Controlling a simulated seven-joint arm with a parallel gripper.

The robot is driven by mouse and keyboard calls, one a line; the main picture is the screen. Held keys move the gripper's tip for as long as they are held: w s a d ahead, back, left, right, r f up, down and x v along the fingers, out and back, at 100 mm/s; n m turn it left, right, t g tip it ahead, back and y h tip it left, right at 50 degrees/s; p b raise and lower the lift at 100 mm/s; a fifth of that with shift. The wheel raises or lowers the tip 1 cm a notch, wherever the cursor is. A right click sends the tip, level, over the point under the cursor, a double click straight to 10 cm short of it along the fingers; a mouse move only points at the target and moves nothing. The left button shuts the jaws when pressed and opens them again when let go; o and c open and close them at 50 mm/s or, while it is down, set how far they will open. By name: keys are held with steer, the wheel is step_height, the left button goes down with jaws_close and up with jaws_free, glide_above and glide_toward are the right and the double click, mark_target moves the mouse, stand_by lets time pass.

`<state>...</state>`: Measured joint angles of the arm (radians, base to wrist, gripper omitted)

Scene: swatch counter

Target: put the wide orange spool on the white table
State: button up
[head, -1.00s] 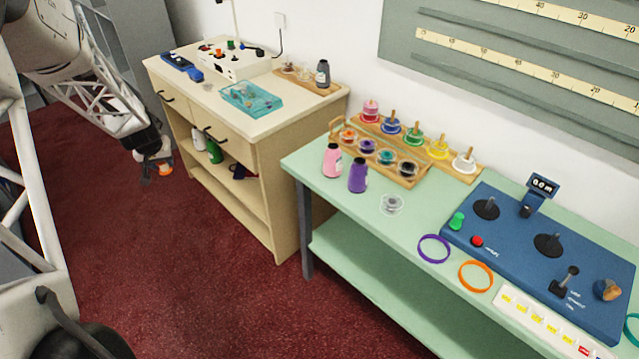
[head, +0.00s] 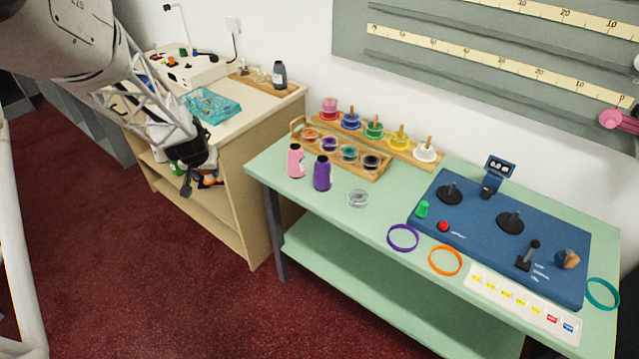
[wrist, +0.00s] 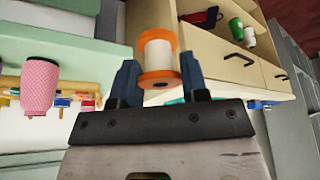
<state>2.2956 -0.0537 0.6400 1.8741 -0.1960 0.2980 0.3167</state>
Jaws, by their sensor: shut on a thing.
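The wide orange spool, with orange flanges and a white middle, is between the two dark fingers of my gripper (wrist: 158,82) in the wrist view, where the spool's white core (wrist: 158,55) shows plainly. In the head view my gripper (head: 202,184) hangs in front of the cream-topped wooden cabinet, below its top edge; only a little of the orange spool (head: 210,181) shows there. The pale cabinet top (head: 262,92) is the nearest thing to a white table in view. My arm hides part of the cabinet's left side.
The cabinet top holds a control box (head: 187,72), a teal tray (head: 212,106) and a dark grey bottle (head: 279,75). The mint-green table (head: 345,225) on the right carries spool racks, pink and purple cones, rings and a blue panel (head: 490,240). Open red carpet (head: 150,290) lies in front.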

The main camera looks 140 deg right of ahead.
steer(key=s+a+m, duration=0.1)
steer(key=s+a, duration=0.2)
steer(key=a, duration=0.4)
steer(key=s+a+m+y, duration=0.1)
steer(key=s+a, duration=0.3)
steer(key=a, duration=0.3)
steer(key=shift+s+f+m, duration=0.15)
steer(key=shift+m, duration=0.15)
glide_above(273, 162)
steer(key=w, duration=0.2)
steer(key=shift+s+a+f, duration=0.2)
steer(key=shift+a+f, duration=0.1)
steer(key=shift+f, duration=0.45)
steer(key=shift+f, duration=0.1)
steer(key=shift+f, duration=1.65)
steer(key=shift+f, duration=0.15)
steer(key=o, duration=1)
